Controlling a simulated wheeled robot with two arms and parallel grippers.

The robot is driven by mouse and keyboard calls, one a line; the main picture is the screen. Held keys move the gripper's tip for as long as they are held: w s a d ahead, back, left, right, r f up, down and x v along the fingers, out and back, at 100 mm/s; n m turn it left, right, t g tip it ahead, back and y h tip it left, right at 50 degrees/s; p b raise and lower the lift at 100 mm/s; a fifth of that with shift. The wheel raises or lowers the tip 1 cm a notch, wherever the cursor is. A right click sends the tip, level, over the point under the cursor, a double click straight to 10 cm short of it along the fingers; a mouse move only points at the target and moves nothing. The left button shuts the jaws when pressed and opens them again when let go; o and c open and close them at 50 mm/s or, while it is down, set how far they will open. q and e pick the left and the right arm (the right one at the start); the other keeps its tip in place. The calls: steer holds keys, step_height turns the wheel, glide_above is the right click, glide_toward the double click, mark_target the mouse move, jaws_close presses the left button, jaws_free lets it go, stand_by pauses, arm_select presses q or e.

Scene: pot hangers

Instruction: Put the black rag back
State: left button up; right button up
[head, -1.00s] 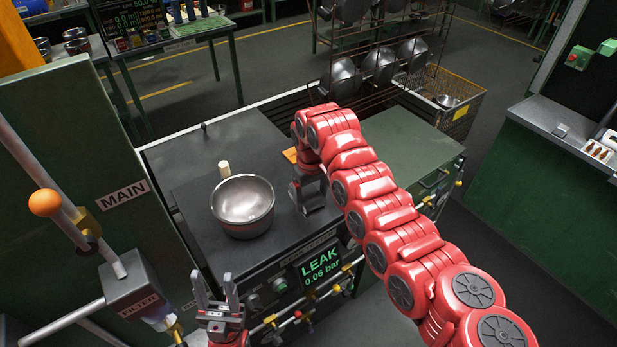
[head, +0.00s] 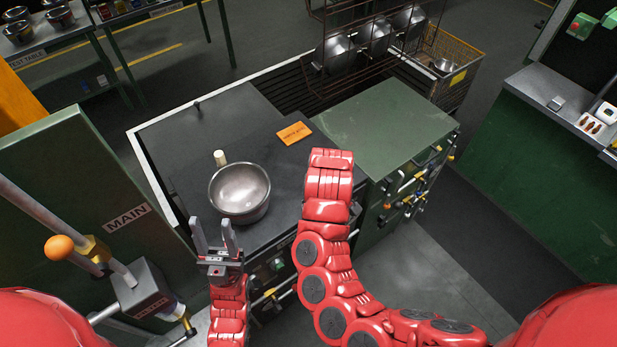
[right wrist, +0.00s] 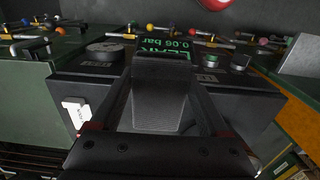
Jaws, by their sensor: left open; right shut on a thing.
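The black rag (right wrist: 160,95) shows in the right wrist view as a dark, textured sheet between the fingers of my right gripper (right wrist: 162,72), which is shut on it. The rag is in front of the bench's control face and partly covers the lit LEAK display (right wrist: 168,43). In the head view the right gripper and rag are hidden behind my own red arm. My left gripper (head: 216,240) is open and empty, fingers up, near the bench's front left edge and just in front of the metal bowl (head: 239,191).
The dark bench top (head: 190,125) holds the bowl, a small pale cylinder (head: 219,158) and an orange card (head: 295,133). A green cabinet (head: 385,125) adjoins on the right. Behind is a rack of hanging pots (head: 373,37) and a wire basket (head: 450,65).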

steer(key=w, duration=0.1)
steer(key=w+a, duration=0.1)
steer(key=w, duration=0.1)
steer(key=w+f+b, duration=0.1)
steer(key=w, duration=0.1)
steer(key=shift+w+a, duration=0.1)
steer(key=shift+a, duration=0.05)
steer(key=w+b, duration=0.2)
steer(key=w+a+b, duration=0.1)
steer(key=w+b, duration=0.1)
steer(key=w, duration=0.1)
steer(key=w+a+b, duration=0.1)
steer(key=w+b, duration=0.1)
steer(key=b, duration=0.1)
steer(key=shift+w+a+f, duration=0.1)
steer(key=shift+w+f, duration=0.15)
steer(key=shift+f, duration=0.1)
steer(key=shift+w+b, duration=0.35)
steer(key=shift+w+a+r, duration=0.1)
steer(key=shift+w+a, duration=0.05)
steer(key=shift+w, duration=0.2)
steer(key=shift+w+b, duration=0.1)
steer(key=shift+b, duration=0.3)
step_height(320, 180, down, 2)
steer(key=shift+w+a+f+p, duration=0.1)
steer(key=shift+f+p, duration=0.15)
steer(key=shift+p, duration=0.95)
steer(key=shift+f, duration=0.5)
